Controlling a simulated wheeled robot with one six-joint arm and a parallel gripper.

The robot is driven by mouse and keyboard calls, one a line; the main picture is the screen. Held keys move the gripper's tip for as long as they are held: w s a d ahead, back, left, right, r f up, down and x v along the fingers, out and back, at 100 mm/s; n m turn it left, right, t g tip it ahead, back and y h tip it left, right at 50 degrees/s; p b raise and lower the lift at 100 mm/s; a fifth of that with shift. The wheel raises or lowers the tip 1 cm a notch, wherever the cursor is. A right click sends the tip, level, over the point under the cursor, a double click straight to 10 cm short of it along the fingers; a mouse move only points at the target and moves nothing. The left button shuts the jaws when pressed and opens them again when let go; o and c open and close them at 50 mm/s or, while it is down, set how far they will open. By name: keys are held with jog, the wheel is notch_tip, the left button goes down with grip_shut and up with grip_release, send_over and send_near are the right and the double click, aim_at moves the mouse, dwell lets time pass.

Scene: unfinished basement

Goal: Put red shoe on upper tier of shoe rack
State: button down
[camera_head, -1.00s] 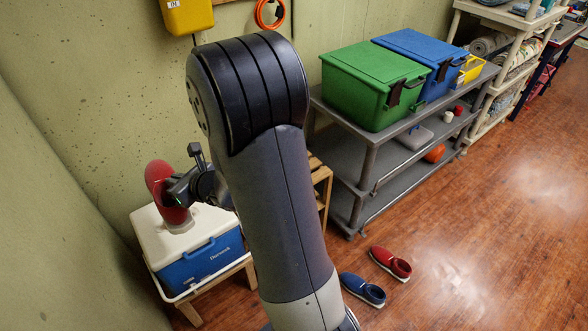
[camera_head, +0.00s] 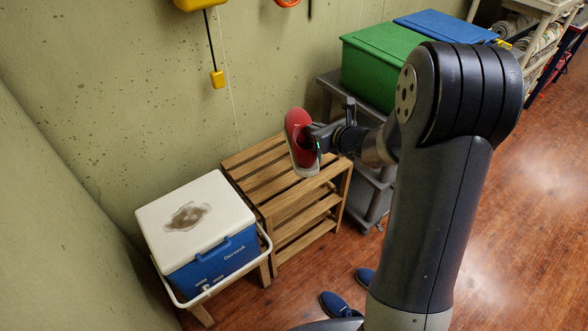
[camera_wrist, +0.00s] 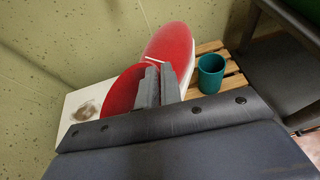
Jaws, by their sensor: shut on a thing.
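My gripper (camera_head: 316,138) is shut on the red shoe (camera_head: 297,135) and holds it tilted up, toe high, over the wooden slatted shoe rack (camera_head: 250,168). In the wrist view the red shoe (camera_wrist: 182,45) shows beyond the two grey fingers (camera_wrist: 158,84), which pinch its edge. The rack's slatted top is its upper tier, with lower slatted shelves below. Whether the shoe touches the slats cannot be told. A teal cup (camera_wrist: 211,74) stands on the slats in the wrist view; it is hidden in the head view.
A blue and white cooler (camera_head: 180,215) stands on a low stand left of the rack. A grey shelf (camera_head: 372,200) with green (camera_head: 375,65) and blue bins is on the right. A blue shoe (camera_head: 338,305) lies on the floor. The rack's left slats look clear.

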aim_at(305, 136)
jog(key=w+a+f+n+b, duration=0.1)
jog(key=w+f+b, duration=0.1)
jog(key=w+a+f+g+y+b, duration=0.1)
jog(key=f, duration=0.1)
jog(key=w+a+f+n+y+b, duration=0.1)
jog(key=w+a+f+b, duration=0.1)
jog(key=shift+w+f+n+g+b, duration=0.3)
jog(key=shift+f, duration=0.05)
jog(key=w+a+f+n+g+y+b, duration=0.1)
jog(key=a+f+b, duration=0.1)
jog(key=f, duration=0.4)
jog(key=w+a+f+n+g+y+b, duration=0.1)
jog(key=w+a+f+b, duration=0.1)
jog(key=f+b, duration=0.2)
jog(key=w+a+f+n+g+y+b, duration=0.1)
jog(key=f+b, duration=0.3)
jog(key=f, duration=0.5)
jog(key=shift+w+a, duration=0.45)
jog(key=shift+a, duration=0.15)
jog(key=shift+f, duration=0.15)
jog(key=c, duration=1.6)
grip_release()
